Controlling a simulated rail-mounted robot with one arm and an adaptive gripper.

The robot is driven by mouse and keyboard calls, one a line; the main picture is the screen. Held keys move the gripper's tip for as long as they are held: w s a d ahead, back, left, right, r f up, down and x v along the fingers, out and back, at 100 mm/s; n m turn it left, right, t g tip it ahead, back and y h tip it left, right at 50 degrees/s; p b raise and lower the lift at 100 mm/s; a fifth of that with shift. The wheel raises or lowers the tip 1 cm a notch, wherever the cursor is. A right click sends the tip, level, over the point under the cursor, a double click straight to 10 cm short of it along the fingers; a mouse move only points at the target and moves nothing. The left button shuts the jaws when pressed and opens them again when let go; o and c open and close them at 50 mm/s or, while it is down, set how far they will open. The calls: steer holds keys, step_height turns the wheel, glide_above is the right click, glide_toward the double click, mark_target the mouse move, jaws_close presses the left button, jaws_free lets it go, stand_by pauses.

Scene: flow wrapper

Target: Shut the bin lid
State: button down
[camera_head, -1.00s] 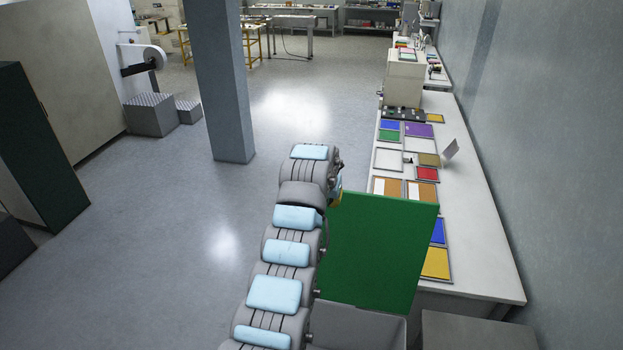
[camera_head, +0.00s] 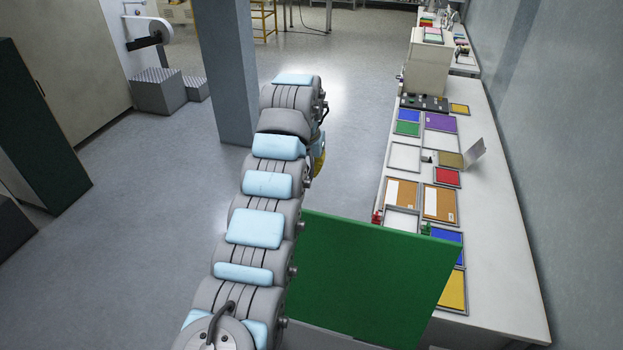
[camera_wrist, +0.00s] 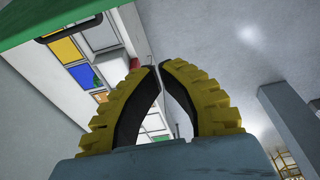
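The bin lid (camera_head: 370,285) is a large green panel standing raised and open in the head view. A grey strip of the bin (camera_head: 315,338) shows below it; most of the bin is hidden or out of frame. My gripper shows in the head view only as a bit of yellow (camera_head: 319,160) beyond my arm, above and left of the lid. In the wrist view my gripper (camera_wrist: 158,67) has its yellow fingers curved together, tips almost meeting, with nothing between them. A green edge, apparently the lid (camera_wrist: 25,30), with a dark handle (camera_wrist: 70,25), lies at upper left, apart from the fingers.
A long white table (camera_head: 505,255) with coloured trays and frames runs along the right wall, beside the lid. A grey-blue pillar (camera_head: 228,70) stands beyond my arm. A dark green cabinet (camera_head: 40,130) is at left. The floor between is clear.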

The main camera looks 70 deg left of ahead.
step_height(320, 180, down, 9)
steer(key=s+d+p, duration=0.1)
steer(key=d+p, duration=0.1)
steer(key=shift+s+p, duration=0.3)
steer(key=shift+s, duration=0.05)
stand_by(0.6)
steer(key=shift+r, duration=0.1)
